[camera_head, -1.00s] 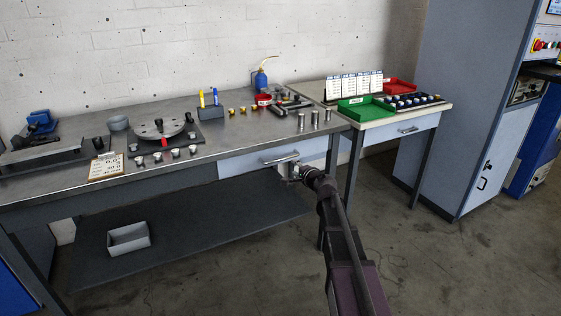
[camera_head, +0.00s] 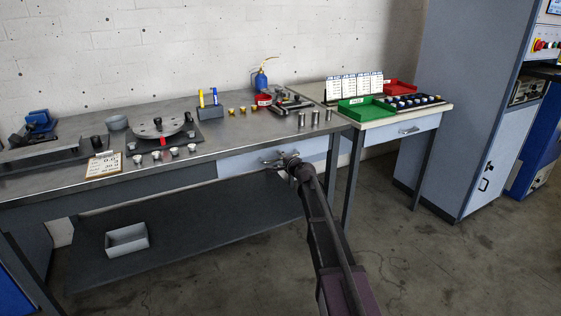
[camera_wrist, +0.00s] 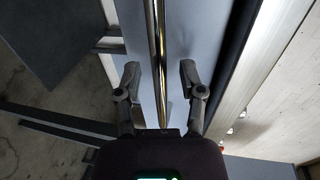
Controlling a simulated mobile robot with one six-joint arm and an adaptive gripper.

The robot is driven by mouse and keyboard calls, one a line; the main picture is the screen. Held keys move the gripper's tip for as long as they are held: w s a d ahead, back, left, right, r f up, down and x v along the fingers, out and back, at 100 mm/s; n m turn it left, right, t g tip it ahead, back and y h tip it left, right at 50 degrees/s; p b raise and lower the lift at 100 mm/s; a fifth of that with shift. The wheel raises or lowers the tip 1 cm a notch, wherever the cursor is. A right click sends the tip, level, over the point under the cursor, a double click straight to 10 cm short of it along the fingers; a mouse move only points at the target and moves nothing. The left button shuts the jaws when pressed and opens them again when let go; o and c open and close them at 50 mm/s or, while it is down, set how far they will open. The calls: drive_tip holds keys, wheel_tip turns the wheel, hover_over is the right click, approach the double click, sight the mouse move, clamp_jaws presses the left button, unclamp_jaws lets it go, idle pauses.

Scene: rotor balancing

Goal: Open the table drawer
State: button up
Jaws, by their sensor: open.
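The table drawer has a pale blue-grey front (camera_head: 240,163) under the right part of the long metal table. It looks shut. My gripper (camera_head: 274,161) is at the drawer front and hides most of the handle in the head view. In the wrist view the drawer front (camera_wrist: 205,40) fills the middle, and the shiny bar handle (camera_wrist: 158,40) runs up the picture. My gripper (camera_wrist: 160,72) is open there, one finger on each side of the bar. Neither finger visibly touches the bar.
The long table (camera_head: 180,177) carries a rotor fixture (camera_head: 160,129), a clipboard (camera_head: 104,165) and several small weights. A side table (camera_head: 395,124) with a green tray (camera_head: 366,108) stands to the right. A grey bin (camera_head: 127,240) sits on the lower shelf. Floor before the drawer is clear apart from my arm.

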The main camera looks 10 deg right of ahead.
clamp_jaws()
idle(0.4)
